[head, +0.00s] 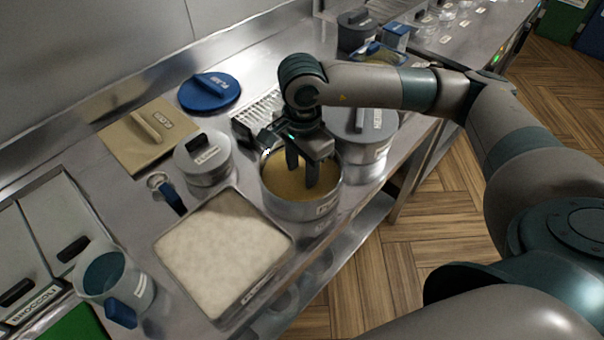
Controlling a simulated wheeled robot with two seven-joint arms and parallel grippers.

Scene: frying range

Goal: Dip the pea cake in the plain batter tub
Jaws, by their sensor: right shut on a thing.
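An open round steel tub (297,208) of yellow-tan batter (278,178) stands near the counter's front edge. Its front label is too small to read. My right gripper (303,184) points down inside the tub, with its fingertips at or in the batter. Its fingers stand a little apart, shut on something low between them. The pea cake itself does not show; the fingers and batter hide what is held. My left gripper is not in view.
A tray of white powder (222,250) lies left of the tub. A lidded steel pot (204,160) and a taller lidded pot (366,140) stand close by.

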